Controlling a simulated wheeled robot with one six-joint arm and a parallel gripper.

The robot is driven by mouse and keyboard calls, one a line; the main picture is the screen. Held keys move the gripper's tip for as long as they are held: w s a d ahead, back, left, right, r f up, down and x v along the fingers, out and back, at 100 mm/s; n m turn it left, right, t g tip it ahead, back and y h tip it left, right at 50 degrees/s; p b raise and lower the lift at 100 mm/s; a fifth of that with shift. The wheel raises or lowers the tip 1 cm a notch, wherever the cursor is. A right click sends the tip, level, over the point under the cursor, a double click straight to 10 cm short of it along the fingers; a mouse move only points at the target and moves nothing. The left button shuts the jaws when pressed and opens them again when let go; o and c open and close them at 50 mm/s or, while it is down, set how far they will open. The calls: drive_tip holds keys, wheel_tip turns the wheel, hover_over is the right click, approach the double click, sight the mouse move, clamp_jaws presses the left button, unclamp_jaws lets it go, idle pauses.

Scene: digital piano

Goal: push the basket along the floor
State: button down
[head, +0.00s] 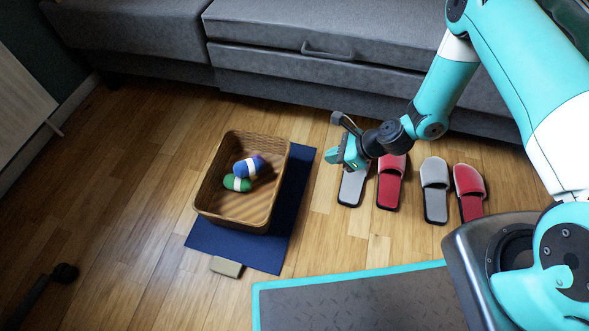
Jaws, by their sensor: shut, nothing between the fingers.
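The brown wicker basket (272,205) stands upright on the floor at the left of centre, partly on a dark blue mat (262,252). Inside it lie a blue and white roll (248,166) and a green and white roll (237,183). My gripper (333,158) is to the right of the basket and apart from it in the picture. It is shut and empty, above the floor near the slippers. Its height above the floor is hard to tell.
Grey and red slippers (435,190) stand in a row at the right, partly behind my gripper. A grey sofa (300,55) runs along the back. A small tan block (226,267) lies at the mat's front edge. The wooden floor (125,190) left of the basket is clear.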

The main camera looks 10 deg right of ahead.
drive_tip(key=a+r+b+x, duration=0.2)
drive_tip(key=b+x, duration=0.6)
drive_tip(key=x, duration=0.4)
drive_tip(key=shift+w+f, duration=0.2)
drive_tip(key=shift+w, duration=0.2)
drive_tip(key=shift+a, duration=0.15)
